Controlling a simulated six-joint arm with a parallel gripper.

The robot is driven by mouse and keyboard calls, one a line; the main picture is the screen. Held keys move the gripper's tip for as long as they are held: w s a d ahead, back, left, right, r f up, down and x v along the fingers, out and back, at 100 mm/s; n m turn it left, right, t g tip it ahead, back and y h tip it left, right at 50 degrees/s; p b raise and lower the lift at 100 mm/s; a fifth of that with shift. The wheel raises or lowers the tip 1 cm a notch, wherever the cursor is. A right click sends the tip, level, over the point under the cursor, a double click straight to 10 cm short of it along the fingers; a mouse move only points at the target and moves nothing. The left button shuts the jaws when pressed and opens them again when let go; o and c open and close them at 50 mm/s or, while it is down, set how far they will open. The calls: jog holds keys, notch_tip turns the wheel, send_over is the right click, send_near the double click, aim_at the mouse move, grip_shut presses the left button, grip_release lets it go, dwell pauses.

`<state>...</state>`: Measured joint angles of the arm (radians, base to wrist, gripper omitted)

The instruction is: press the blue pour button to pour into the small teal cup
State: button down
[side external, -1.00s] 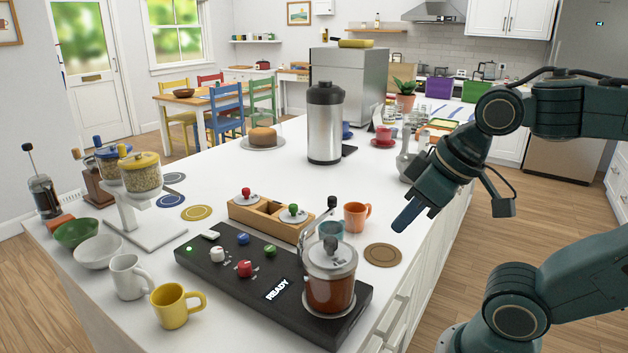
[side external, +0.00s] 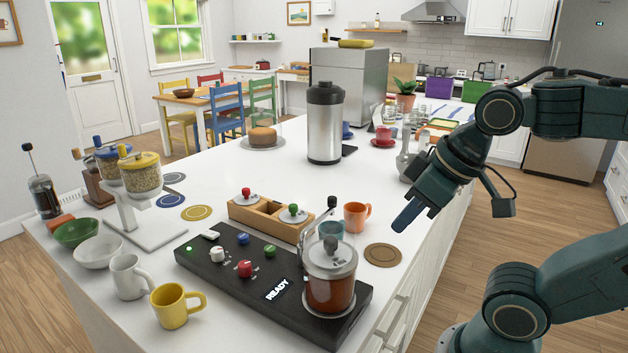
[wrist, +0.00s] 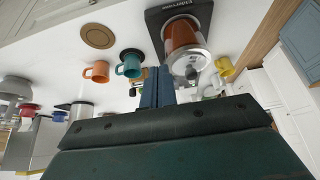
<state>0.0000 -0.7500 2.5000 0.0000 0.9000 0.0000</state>
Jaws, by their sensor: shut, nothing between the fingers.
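The blue button (side external: 243,239) is a small knob on the black control panel (side external: 205,262), beside white, red and green controls. The panel's display reads READY. The small teal cup (side external: 331,231) stands behind the glass jar (side external: 331,278) of brown liquid and is partly hidden by it. In the wrist view the teal cup (wrist: 129,66) shows more fully, next to the jar (wrist: 183,42). My gripper (side external: 408,214) is shut and empty, held in the air to the right of the jar and the panel. Its blue fingers (wrist: 157,88) are together in the wrist view.
An orange mug (side external: 357,216) and a brown coaster (side external: 383,255) sit near the cup. A wooden box (side external: 262,218) with lidded knobs stands behind the panel.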

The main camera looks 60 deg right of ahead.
jog(key=shift+w, duration=0.1)
dwell(0.4)
jog(key=m+t+y, duration=0.1)
jog(key=m+t, duration=0.3)
jog(key=m, duration=0.4)
send_over(247, 238)
jog(key=shift+w+f, duration=0.1)
jog(key=shift+f, duration=1.75)
jog(key=shift+f, duration=0.15)
jog(key=shift+f, duration=4.25)
jog(key=shift+f, duration=0.2)
jog(key=shift+f, duration=0.25)
